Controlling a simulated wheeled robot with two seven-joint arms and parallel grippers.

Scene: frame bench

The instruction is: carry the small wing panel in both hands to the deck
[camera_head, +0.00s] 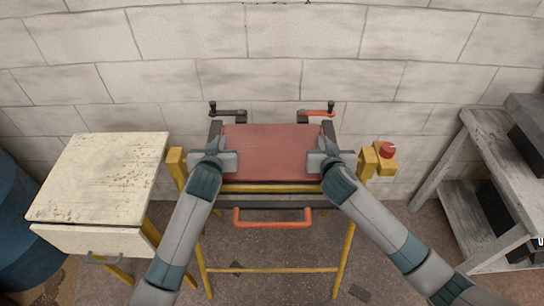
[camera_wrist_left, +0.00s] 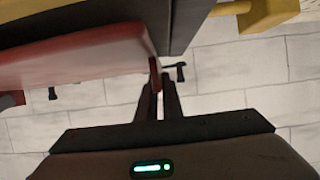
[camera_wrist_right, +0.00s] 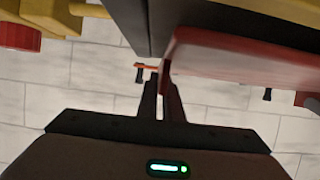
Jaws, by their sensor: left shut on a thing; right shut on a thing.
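The small wing panel (camera_head: 272,150) is a flat red plate in the middle of the head view. It lies level over the dark deck of the yellow-framed bench; the deck's edge (camera_head: 214,132) shows beside it. I cannot tell whether the panel touches the deck. My left gripper (camera_head: 220,160) is shut on the panel's left edge, and my right gripper (camera_head: 322,160) is shut on its right edge. The panel also shows between the fingers' side and the dark deck in the left wrist view (camera_wrist_left: 80,55) and the right wrist view (camera_wrist_right: 240,58).
Two crank clamps, one black (camera_head: 228,113) and one red (camera_head: 316,113), stand at the bench's back corners. An orange handle (camera_head: 272,223) is at its front. A red button (camera_head: 388,149) sits right. A worn white cabinet (camera_head: 100,180) stands left, a grey shelf (camera_head: 485,150) right.

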